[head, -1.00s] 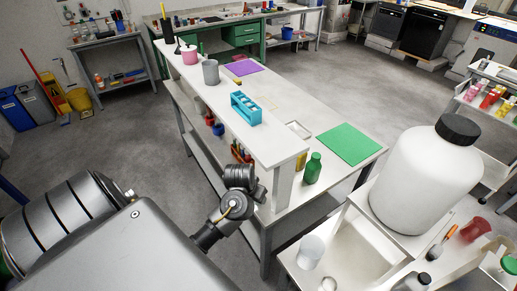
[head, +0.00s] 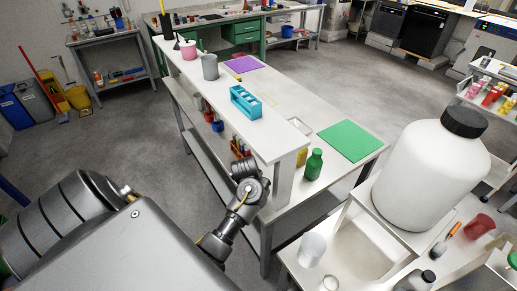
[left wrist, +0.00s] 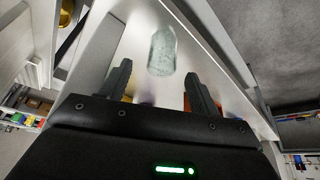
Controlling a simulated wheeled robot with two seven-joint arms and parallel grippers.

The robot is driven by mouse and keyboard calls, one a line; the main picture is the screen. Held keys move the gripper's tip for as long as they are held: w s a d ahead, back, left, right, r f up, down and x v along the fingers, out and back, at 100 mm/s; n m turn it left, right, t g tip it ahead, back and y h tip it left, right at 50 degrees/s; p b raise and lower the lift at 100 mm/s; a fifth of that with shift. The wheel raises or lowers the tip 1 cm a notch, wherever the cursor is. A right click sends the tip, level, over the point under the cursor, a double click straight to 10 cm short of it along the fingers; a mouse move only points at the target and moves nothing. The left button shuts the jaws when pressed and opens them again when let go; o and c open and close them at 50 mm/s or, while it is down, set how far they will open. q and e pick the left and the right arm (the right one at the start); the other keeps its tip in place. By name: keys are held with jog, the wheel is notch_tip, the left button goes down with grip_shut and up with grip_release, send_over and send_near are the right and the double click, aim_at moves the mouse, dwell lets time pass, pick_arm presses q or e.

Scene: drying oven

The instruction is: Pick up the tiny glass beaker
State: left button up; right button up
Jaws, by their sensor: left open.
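A small translucent, pale greenish glass vessel (left wrist: 162,52), which looks like the tiny beaker, shows in the left wrist view. It is on a pale surface, just beyond and between my fingertips. My left gripper (left wrist: 159,78) is open, one dark finger to each side of the line to the glass, with nothing held between them. In the head view my left wrist is by the near end of the long white bench (head: 345,178), beside the raised shelf's end. I cannot make out the small beaker in the head view. My right gripper is not in view.
A raised white shelf (head: 270,137) carries a blue rack (head: 245,103) and a grey cup (head: 210,67). A green bottle (head: 313,165) and green mat (head: 345,141) are on the bench. A large white bottle (head: 425,180) stands at right. Grey floor is open left of the bench.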

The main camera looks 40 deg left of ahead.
pick_arm(q)
jog(key=b+x, duration=0.1)
jog(key=x, duration=0.4)
jog(key=shift+r, duration=0.1)
jog(key=shift+a, duration=0.1)
jog(key=c, duration=1.1)
jog(key=shift+r, duration=0.15)
